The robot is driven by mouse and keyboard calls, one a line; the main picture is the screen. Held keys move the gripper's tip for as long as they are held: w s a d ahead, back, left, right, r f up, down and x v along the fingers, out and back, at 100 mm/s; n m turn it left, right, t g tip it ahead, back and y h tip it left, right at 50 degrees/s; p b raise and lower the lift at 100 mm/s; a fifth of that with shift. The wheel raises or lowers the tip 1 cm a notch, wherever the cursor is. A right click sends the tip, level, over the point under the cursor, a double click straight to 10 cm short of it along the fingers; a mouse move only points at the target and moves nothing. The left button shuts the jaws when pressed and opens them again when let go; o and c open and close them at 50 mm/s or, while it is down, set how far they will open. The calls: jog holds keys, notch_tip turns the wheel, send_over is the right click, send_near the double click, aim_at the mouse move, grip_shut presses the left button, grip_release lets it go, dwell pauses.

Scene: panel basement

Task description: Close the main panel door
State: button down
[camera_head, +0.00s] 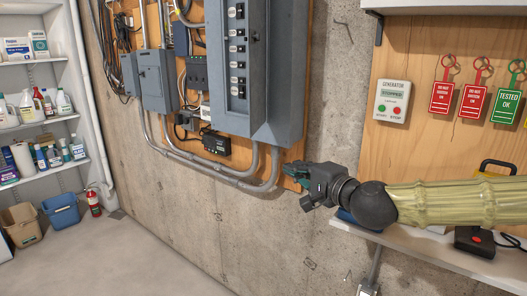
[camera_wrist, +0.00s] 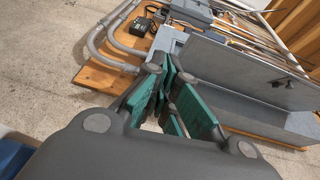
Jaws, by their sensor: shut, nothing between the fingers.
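The grey main panel (camera_head: 235,112) is mounted on the plywood backing, with a column of black breakers showing. Its grey door (camera_head: 285,70) stands open on the right side, jutting out from the wall. My gripper (camera_head: 291,172), with teal finger pads, is just below and right of the door's lower end. In the wrist view my gripper (camera_wrist: 167,80) is shut and empty, its fingers close to the grey panel metal. A large grey face, apparently the door (camera_wrist: 235,72), lies to the right there with a small dark latch. I cannot tell whether the fingers touch it.
Grey conduits (camera_head: 225,172) curve below the panel. A smaller grey box (camera_head: 158,80) is to its left. A generator control (camera_head: 391,101) and red tags (camera_head: 443,96) hang at right, above a shelf (camera_head: 440,250).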

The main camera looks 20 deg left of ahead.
notch_tip(320, 180, up, 5)
jog(key=p, duration=0.5)
send_near(252, 131)
jog(key=shift+t+y, duration=0.3)
jog(key=shift+t, duration=0.1)
jog(key=shift+w+d+f+x, duration=0.1)
jog(key=shift+f+x, duration=0.05)
jog(key=shift+x, duration=0.8)
jog(key=shift+w+d+f+x, duration=0.1)
jog(key=shift+w+f+x, duration=0.05)
jog(key=shift+x, duration=0.75)
jog(key=shift+w+d+f+x, duration=0.1)
jog(key=shift+d+f+x, duration=0.05)
jog(key=shift+x, duration=0.8)
jog(key=shift+a, duration=0.1)
jog(key=shift+s+a+m+t, duration=0.2)
jog(key=shift+a+m+t, duration=0.2)
jog(key=shift+a+m, duration=0.1)
jog(key=shift+a+h, duration=0.1)
jog(key=shift+h, duration=0.3)
